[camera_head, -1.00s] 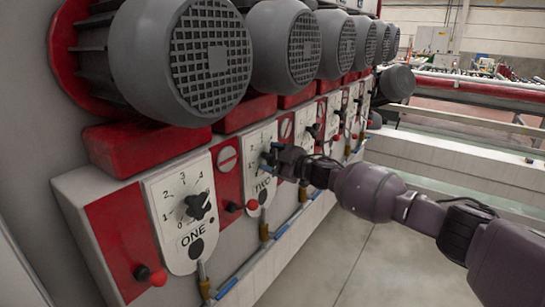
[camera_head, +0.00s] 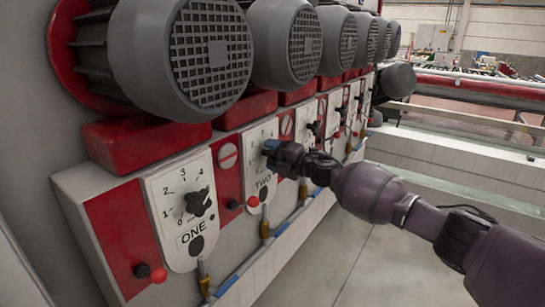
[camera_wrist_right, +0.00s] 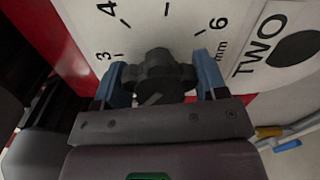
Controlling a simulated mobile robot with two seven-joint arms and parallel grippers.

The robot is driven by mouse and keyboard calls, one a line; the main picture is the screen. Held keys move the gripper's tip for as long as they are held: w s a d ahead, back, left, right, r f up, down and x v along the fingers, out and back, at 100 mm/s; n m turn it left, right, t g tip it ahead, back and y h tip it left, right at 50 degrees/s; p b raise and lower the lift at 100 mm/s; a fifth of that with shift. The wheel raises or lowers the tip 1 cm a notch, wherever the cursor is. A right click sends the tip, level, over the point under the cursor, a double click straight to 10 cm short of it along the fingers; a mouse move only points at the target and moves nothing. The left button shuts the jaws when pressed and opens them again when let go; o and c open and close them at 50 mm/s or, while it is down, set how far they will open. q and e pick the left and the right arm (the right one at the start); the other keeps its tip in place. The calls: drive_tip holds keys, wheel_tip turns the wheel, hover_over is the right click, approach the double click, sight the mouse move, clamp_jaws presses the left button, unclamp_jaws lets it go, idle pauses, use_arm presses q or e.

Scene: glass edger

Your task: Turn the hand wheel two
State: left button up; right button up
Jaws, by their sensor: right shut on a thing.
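The hand wheel two is a dark lobed knob (camera_wrist_right: 158,75) on a white dial plate marked TWO (camera_wrist_right: 268,50). In the head view, this plate (camera_head: 262,180) is the second from the left, and the knob is hidden behind my gripper. My right gripper (camera_head: 271,150) reaches the plate from the right. In the right wrist view, its two blue fingertips (camera_wrist_right: 160,80) stand on either side of the knob, and it is shut on it. The numbers 3, 4 and 6 show around the knob. My left gripper is not in view.
Hand wheel one (camera_head: 197,202) sits on its own plate at the left. Red-tipped levers (camera_head: 253,201) stick out between plates. Grey motors (camera_head: 284,42) overhang the row on red blocks. Blue-and-brass pipes (camera_head: 264,226) run below. The floor (camera_head: 350,255) at the right is clear.

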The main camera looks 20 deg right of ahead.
drive_tip(key=n, duration=0.3)
drive_tip(key=n+b, duration=0.1)
drive_tip(key=shift+f+n, duration=0.25)
drive_tip(key=shift+n, duration=0.05)
drive_tip(key=shift+n+b, duration=0.55)
drive_tip(key=shift+n, duration=1.75)
drive_tip(key=shift+r, duration=0.1)
drive_tip(key=o, duration=0.9)
drive_tip(key=shift+o, duration=0.2)
drive_tip(key=v, duration=1.1)
drive_tip(key=shift+p, duration=0.35)
drive_tip(key=shift+w, duration=0.1)
